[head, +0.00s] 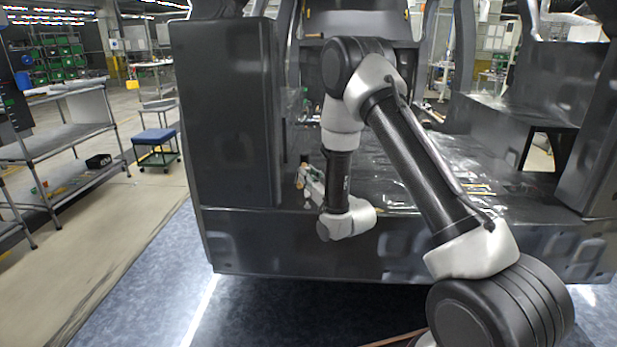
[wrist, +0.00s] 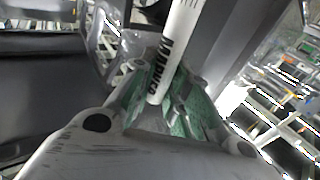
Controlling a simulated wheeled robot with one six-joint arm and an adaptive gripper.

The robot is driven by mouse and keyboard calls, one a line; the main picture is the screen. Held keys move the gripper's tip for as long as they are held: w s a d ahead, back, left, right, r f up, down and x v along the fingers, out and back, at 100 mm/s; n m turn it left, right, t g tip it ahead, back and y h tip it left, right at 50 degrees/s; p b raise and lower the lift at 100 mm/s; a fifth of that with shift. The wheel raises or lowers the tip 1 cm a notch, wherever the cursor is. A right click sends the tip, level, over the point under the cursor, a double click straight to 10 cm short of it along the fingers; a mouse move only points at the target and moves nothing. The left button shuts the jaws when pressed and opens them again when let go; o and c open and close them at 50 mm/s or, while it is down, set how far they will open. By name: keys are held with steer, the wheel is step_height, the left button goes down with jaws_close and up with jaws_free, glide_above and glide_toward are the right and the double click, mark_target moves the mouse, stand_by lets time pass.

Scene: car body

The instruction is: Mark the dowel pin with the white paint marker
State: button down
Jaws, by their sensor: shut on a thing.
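A white paint marker (wrist: 180,45) with dark lettering on its barrel shows in the wrist view, running up from between the jaws. My gripper (wrist: 160,98), with green-faced fingers, is shut on it. In the head view my gripper (head: 312,186) is small and partly hidden behind my own wrist, low at the front of the car body, beside the dark left panel. The marker cannot be made out clearly in the head view. I cannot pick out the dowel pin in either view.
The grey car body (head: 230,110) fills the middle, with its floor (head: 450,160) open behind my arm. Small items lie on that floor. Metal shelving (head: 75,130) and a blue-topped cart (head: 156,140) stand at the left, with clear floor (head: 125,225) between.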

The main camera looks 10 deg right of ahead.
steer(key=shift+f, duration=0.45)
stand_by(1.1)
steer(key=shift+r, duration=0.1)
steer(key=shift+r, duration=3.4)
